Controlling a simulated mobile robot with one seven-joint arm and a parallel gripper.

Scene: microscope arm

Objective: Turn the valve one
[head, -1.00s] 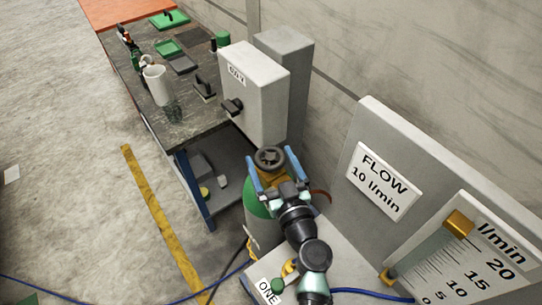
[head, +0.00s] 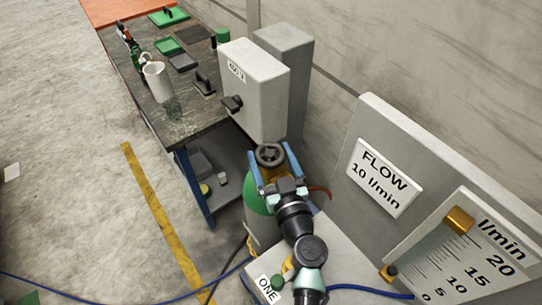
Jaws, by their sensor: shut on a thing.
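A dark round handwheel (head: 270,155) sits on top of a green-shouldered gas cylinder (head: 258,195). My gripper (head: 271,160) reaches it from the front, with one blue finger on each side of the wheel. It is shut on the handwheel. The wheel's lower edge and part of the cylinder are hidden behind my gripper and wrist. A sign reads FLOW 10 l/min (head: 382,178). The l/min scale (head: 480,265) has a brass marker (head: 459,220) high on it.
A grey box with a dark knob (head: 255,95) stands just behind the handwheel. A blue hose (head: 365,291) runs past my arm. The floor at left is mostly clear.

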